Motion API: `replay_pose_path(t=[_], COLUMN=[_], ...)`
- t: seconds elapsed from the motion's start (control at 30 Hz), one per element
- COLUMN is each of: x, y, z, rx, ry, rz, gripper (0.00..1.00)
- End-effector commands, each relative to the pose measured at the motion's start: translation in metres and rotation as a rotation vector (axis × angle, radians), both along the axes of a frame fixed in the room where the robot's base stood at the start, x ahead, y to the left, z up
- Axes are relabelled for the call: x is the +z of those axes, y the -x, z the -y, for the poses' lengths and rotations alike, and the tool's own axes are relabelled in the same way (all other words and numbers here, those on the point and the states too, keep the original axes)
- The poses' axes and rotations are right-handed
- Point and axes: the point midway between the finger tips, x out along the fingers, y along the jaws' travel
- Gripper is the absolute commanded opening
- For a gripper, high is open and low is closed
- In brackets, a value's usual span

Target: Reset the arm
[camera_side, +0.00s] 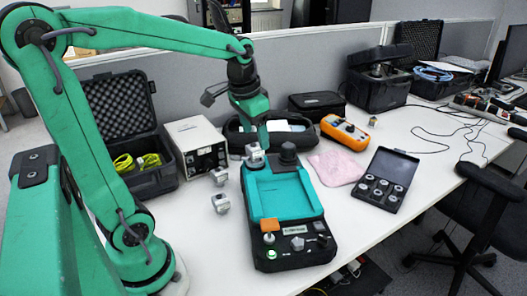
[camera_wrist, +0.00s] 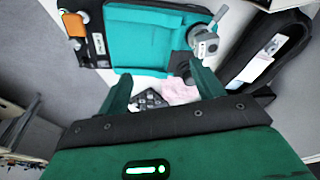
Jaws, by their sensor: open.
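My green arm reaches over the table, and my gripper (camera_side: 261,134) points down above the far end of the calibration device. In the wrist view my gripper (camera_wrist: 162,84) has its two green fingers spread apart with nothing between them. The calibration device (camera_side: 281,194) is black with a teal top, an orange button and small knobs at its near end; it also shows in the wrist view (camera_wrist: 145,42). A grey metal sensor (camera_side: 256,157) sits at its far left corner beside a black round knob (camera_side: 288,152), just below my fingers. In the wrist view this sensor (camera_wrist: 204,45) is outside the fingers.
Two small grey metal blocks (camera_side: 220,203) (camera_side: 218,176) stand left of the device. A white instrument box (camera_side: 197,143) and open black case (camera_side: 158,178) are behind left. A pink cloth (camera_side: 336,167), orange meter (camera_side: 345,132) and weight case (camera_side: 366,204) lie right. The front right table is clear.

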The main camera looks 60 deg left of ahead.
Motion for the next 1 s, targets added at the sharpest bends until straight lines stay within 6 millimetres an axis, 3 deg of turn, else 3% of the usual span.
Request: replay_pose_path(t=[0.2, 0.5, 0.73, 1.0], x=[0.010, 0.009, 0.004, 0.001], y=[0.031, 0.073, 0.095, 0.101], z=[0.033, 0.066, 0.081, 0.084], rx=[-0.002, 0.002, 0.003, 0.006], ry=[0.002, 0.026, 0.051, 0.060], rz=[0.089, 0.206, 0.269, 0.285], gripper=[0.67, 0.67, 0.67, 0.67])
